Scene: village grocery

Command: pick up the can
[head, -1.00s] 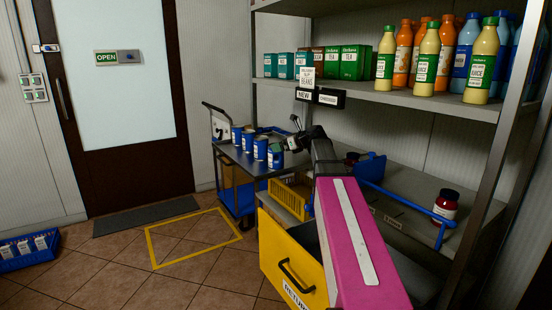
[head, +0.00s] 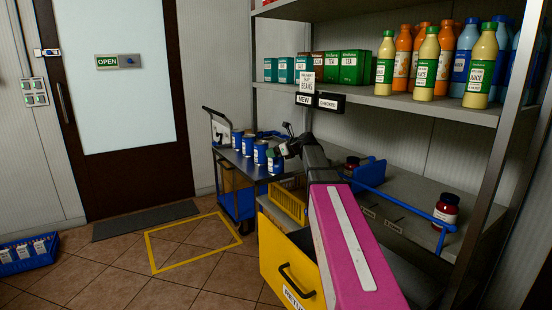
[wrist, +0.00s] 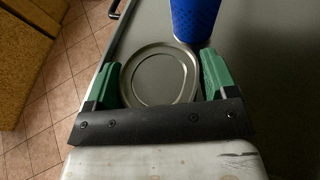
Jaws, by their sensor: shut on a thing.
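My gripper (wrist: 160,82) has green fingers, one on each side of a can (wrist: 158,72) whose round silver lid faces the wrist camera. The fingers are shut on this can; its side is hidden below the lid. In the head view my gripper (head: 280,151) is at the near end of the cart, at the nearest blue can (head: 274,165). Another blue can (wrist: 194,18) stands just beyond the held one in the wrist view. Whether the held can touches the cart top is not clear.
More blue cans (head: 248,146) stand in a row on the dark cart (head: 232,158). A shelf (head: 400,100) with juice bottles and tea boxes is at the right. A yellow bin (head: 283,262) is in front.

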